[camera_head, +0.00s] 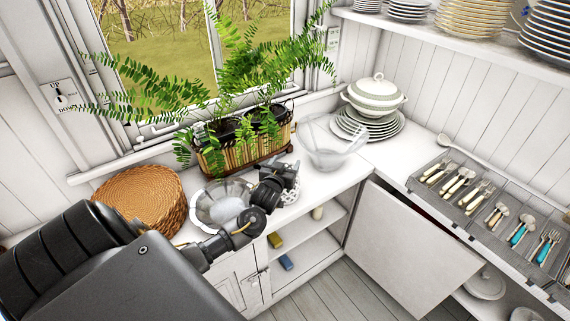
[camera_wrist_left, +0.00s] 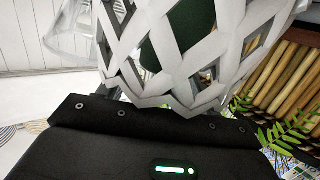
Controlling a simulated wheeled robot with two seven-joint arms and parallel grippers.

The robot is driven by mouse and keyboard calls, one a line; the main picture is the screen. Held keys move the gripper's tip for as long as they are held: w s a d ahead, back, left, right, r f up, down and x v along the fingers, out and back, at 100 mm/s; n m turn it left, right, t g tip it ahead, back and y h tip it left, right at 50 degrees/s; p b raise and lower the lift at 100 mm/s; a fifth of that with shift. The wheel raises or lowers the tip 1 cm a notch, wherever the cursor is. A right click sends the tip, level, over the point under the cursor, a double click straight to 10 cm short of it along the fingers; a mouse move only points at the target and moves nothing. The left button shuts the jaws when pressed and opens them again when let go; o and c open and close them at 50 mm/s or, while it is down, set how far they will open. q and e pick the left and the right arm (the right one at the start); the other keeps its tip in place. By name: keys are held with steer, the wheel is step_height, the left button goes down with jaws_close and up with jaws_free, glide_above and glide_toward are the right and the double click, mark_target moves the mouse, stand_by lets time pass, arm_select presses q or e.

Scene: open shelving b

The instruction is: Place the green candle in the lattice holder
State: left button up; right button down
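The white lattice holder (camera_head: 289,196) stands on the white counter, mostly hidden behind my left gripper in the head view. In the left wrist view the holder (camera_wrist_left: 190,55) is very close and fills the upper middle. The dark green candle (camera_wrist_left: 168,45) shows through the lattice gaps; I cannot tell whether it is inside the holder or behind it. My left gripper (camera_head: 288,172) is at the holder, right at or above it. Its fingertips are not clear, so I cannot tell whether it is open or touching anything. My right gripper is not in view.
A fern planter (camera_head: 243,152) stands behind, with a glass bowl (camera_head: 333,142) to the right. A glass dish (camera_head: 222,203) and a wicker basket (camera_head: 143,198) are to the left. A tureen (camera_head: 375,97) sits on plates at the corner. An open cabinet door (camera_head: 405,245) juts out below.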

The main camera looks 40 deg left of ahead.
arm_select(q)
steer(key=shift+r, duration=0.35)
steer(key=shift+r+p, duration=0.45)
steer(key=shift+r, duration=0.15)
steer(key=shift+s+d+f+b, duration=0.15)
steer(key=shift+s+f+b, duration=0.05)
steer(key=shift+s, duration=0.2)
steer(key=shift+s+d+f+b, duration=0.15)
steer(key=shift+s+b, duration=0.05)
steer(key=shift+s, duration=0.15)
steer(key=b+v, duration=0.1)
steer(key=v, duration=0.9)
steer(key=shift+s, duration=0.2)
steer(key=shift+d, duration=0.1)
